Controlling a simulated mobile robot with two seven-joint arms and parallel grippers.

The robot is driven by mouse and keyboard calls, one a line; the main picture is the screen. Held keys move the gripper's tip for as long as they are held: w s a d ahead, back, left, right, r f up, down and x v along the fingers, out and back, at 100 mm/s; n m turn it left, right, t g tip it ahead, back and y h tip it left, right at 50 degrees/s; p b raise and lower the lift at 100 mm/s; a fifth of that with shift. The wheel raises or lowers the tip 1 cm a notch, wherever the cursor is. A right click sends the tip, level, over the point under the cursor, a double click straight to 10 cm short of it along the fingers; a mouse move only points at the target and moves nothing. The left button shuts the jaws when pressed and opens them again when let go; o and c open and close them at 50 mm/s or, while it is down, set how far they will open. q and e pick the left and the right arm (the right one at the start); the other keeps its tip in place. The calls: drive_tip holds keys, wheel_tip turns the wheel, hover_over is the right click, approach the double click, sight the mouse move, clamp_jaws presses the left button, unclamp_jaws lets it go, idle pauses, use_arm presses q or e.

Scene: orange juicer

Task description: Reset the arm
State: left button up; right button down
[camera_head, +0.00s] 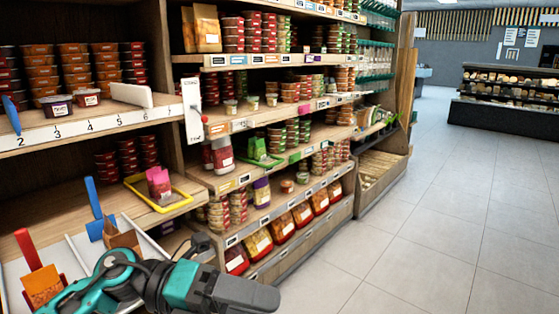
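A teal and dark grey arm of mine (180,285) reaches in from the bottom left and lies across the lower left of the head view. Its rounded dark end (240,294) points to the right, in front of the lower shelves. I can make out no gripper fingers on it. It seems to hold nothing. No second arm shows. No orange juicer shows.
Wooden store shelves (264,124) with jars and tubs fill the left and middle. A yellow tray (180,203), a blue scoop (96,212) and a red scoop (28,251) are close to my arm. The tiled floor (430,220) on the right is clear, with a dark display case (505,112) beyond.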

use_arm(q)
drive_tip(key=w+a+f+n+t+y, duration=0.35)
drive_tip(key=f+n+t, duration=0.25)
drive_tip(key=n+t, duration=0.65)
drive_tip(key=w+a+f+n+t+y, duration=0.4)
drive_tip(key=n+t, duration=0.4)
drive_tip(key=n, duration=1)
drive_tip(key=s+a+f+n+g+y, duration=0.3)
drive_tip(key=s+f, duration=0.4)
drive_tip(key=f, duration=0.3)
drive_tip(key=s+a+f+n+g+y+p, duration=0.1)
drive_tip(key=s+a+f+n+g+y, duration=0.2)
drive_tip(key=s+f+n, duration=0.3)
wheel_tip(320, 180, down, 4)
drive_tip(key=shift+s+a+r+y, duration=0.1)
drive_tip(key=shift+s+a+y, duration=0.3)
drive_tip(key=shift+a, duration=0.2)
drive_tip(key=shift+w+g, duration=0.1)
drive_tip(key=shift+g, duration=0.15)
